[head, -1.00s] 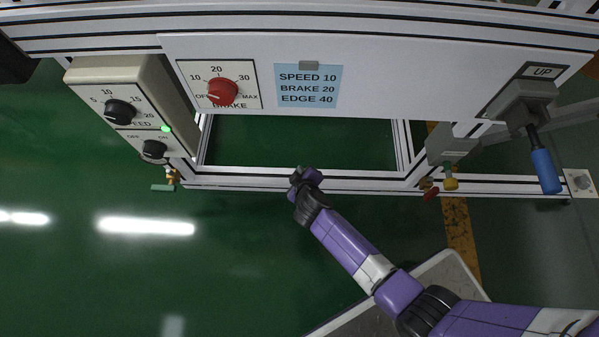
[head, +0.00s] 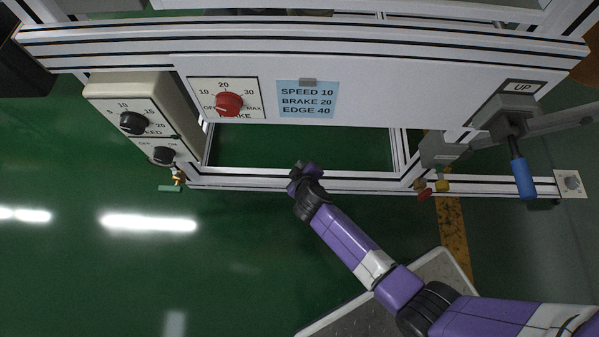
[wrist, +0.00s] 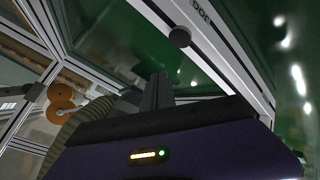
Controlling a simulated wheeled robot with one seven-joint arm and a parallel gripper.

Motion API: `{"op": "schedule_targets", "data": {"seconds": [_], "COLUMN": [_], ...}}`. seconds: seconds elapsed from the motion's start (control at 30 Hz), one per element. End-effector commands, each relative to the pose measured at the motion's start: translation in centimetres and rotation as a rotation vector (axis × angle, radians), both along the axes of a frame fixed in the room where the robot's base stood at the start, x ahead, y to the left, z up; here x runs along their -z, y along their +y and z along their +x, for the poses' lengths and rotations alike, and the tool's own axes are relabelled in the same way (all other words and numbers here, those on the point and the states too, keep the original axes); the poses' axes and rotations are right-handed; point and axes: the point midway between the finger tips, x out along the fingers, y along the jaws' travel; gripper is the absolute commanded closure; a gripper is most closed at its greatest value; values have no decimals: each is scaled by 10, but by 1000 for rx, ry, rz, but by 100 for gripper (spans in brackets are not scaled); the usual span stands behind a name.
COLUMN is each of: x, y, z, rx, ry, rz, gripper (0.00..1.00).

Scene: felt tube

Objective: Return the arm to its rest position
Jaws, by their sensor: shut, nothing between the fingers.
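My purple arm (head: 346,238) reaches from the lower right up to the machine's lower frame rail. My gripper (head: 298,170) is at its far end, small and dark, in front of the opening under the white panel. It appears apart from the knobs and the blue-handled lever. In the wrist view my gripper (wrist: 158,92) shows as dark fingers close together, with nothing seen between them. Whether the fingertips touch the rail cannot be told.
The white panel (head: 400,105) carries a red brake knob (head: 229,104) and a blue note (head: 307,99). A control box (head: 140,115) with black knobs is left. A blue-handled lever (head: 523,178) and coloured valves (head: 425,192) are right. Green floor (head: 100,270) at lower left is clear.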

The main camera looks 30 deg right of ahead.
Motion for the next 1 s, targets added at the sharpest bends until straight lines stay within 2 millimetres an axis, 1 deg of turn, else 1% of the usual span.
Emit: {"op": "schedule_targets", "data": {"seconds": [0.83,0.93,1.0], "x": [1,-4,-17], "y": [0,7,14], "z": [0,6,17], "rx": [-4,-25,-39], "ry": [-2,-27,-69], "rz": [-1,16,42], "gripper": [100,100,100]}}
